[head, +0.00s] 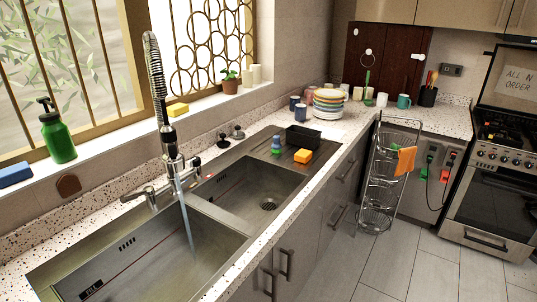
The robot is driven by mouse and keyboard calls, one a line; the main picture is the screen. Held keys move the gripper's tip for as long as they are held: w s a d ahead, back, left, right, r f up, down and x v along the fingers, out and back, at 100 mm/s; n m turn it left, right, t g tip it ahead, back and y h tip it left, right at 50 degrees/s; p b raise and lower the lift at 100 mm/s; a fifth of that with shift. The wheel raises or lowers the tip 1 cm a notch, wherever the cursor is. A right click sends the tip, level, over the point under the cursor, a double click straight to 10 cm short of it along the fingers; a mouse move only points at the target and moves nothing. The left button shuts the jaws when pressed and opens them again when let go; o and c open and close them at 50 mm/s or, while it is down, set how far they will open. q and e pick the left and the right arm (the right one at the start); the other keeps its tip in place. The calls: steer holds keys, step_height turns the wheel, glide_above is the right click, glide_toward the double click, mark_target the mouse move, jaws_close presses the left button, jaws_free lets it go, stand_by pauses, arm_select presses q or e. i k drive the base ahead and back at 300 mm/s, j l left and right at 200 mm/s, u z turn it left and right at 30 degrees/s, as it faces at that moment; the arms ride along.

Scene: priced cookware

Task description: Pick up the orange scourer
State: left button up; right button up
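An orange block that looks like the scourer (303,156) lies on the far end of the metal sink unit, close to the counter's front edge. It sits just right of a small blue and green item (276,144) and in front of a black open container (303,137). Nothing covers it from this side. Neither of my grippers shows in the head view.
Water runs from the tall tap (168,135) into the near sink basin (150,265). Stacked plates (328,112) and cups stand farther along the counter. A wire rack (378,190) with an orange cloth (404,160) stands on the floor. The tiled floor (400,260) is otherwise open.

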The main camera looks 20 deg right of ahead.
mark_target(303, 156)
steer(key=i+l+u, duration=0.25)
steer(key=l, duration=0.2)
steer(key=l+u, duration=0.3)
steer(key=l, duration=0.2)
steer(key=i+l+u, duration=0.1)
steer(key=l+u, duration=0.15)
steer(key=l, duration=0.25)
